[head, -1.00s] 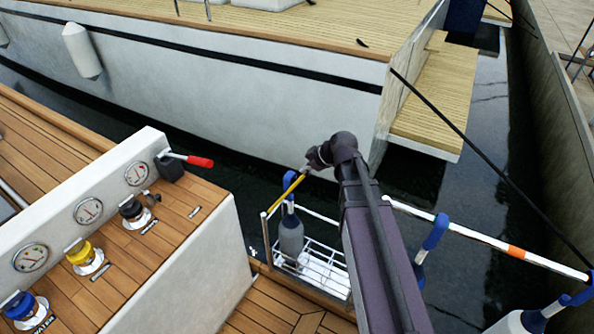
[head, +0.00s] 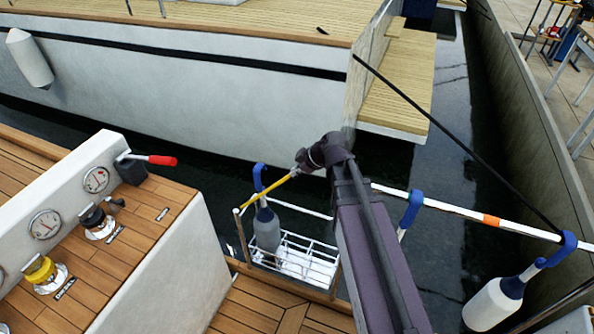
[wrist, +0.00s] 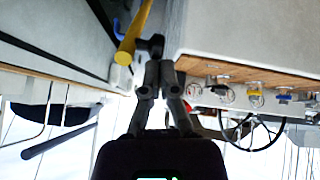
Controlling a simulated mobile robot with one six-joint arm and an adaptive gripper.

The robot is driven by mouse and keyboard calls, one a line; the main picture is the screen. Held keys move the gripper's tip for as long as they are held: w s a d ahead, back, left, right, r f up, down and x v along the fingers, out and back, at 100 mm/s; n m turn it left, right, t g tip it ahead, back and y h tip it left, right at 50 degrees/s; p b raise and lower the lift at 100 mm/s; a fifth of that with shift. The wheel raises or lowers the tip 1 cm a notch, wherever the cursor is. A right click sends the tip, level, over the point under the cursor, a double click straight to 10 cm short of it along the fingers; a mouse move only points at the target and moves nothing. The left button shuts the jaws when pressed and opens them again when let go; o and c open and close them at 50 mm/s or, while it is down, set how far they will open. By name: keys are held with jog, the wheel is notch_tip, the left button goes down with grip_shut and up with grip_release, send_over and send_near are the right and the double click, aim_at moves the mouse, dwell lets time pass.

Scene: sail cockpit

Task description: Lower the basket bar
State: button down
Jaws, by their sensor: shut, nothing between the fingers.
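The yellow basket bar (head: 265,190) is tilted, sloping up to the right from the wire basket's left post. The wire basket (head: 307,262) stands at the deck edge and holds a grey fender (head: 266,230) with a blue top. My gripper (head: 301,160) is shut and empty at the bar's raised end. In the wrist view the bar (wrist: 135,33) lies just left of my gripper's fingertips (wrist: 151,46). I cannot tell whether they touch.
A white console (head: 95,235) with gauges and a red-handled lever (head: 150,159) stands left. A white rail (head: 450,210) with an orange band runs right, with a white-and-blue fender (head: 495,300) hanging from it. Dark water and a moored white boat (head: 200,110) lie beyond.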

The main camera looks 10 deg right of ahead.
jog(key=shift+a, duration=0.1)
jog(key=shift+r, duration=0.15)
jog(key=p+v, duration=0.9)
jog(key=v, duration=0.2)
jog(key=shift+s+a+r+p, duration=0.2)
jog(key=shift+a+r+p, duration=0.1)
jog(key=shift+r+p, duration=0.05)
dwell(0.3)
jog(key=shift+s, duration=0.1)
dwell(0.3)
jog(key=s+d+f+m+g+h, duration=0.2)
jog(key=s+m+h, duration=0.1)
jog(key=m, duration=0.4)
jog(key=s+d+f+m+g+h, duration=0.2)
jog(key=s+d+m+h, duration=0.1)
jog(key=s+m, duration=0.2)
jog(key=shift+s+m, duration=0.4)
jog(key=shift+m, duration=0.8)
